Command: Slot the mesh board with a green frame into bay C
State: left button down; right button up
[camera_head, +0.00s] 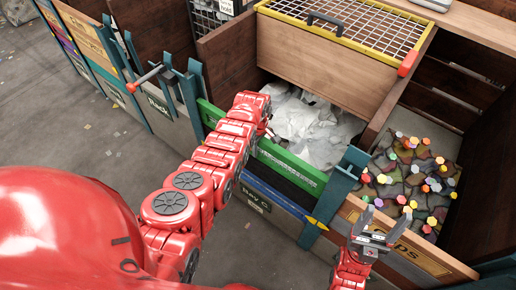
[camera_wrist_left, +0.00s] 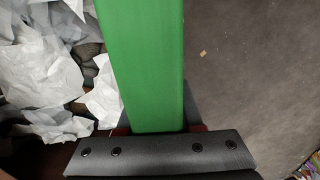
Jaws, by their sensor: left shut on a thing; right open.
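The green-framed board (camera_head: 290,165) stands upright along the front of bay C (camera_head: 256,200), between two teal posts. Its mesh is mostly hidden or too dark to make out. In the left wrist view the green rail (camera_wrist_left: 142,60) runs straight down to the dark gripper body (camera_wrist_left: 160,152). Whether the board's ends sit in the posts' slots is hard to tell. My right gripper (camera_head: 381,226) is open and empty, in front of the bay to the right.
Crumpled white sheets (camera_head: 315,130) fill the bay behind the board. A blue strip (camera_head: 275,194) runs below the green frame. A teal post (camera_head: 345,185) stands at the right end. Colourful pieces (camera_head: 410,175) fill the right bay.

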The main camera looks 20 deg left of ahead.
pick_arm(q)
jog(key=shift+f, duration=0.1)
jog(key=shift+f+b, duration=0.65)
jog(key=shift+b, duration=0.1)
jog(key=shift+c, duration=2.4)
grip_release()
jog(key=shift+r, duration=0.1)
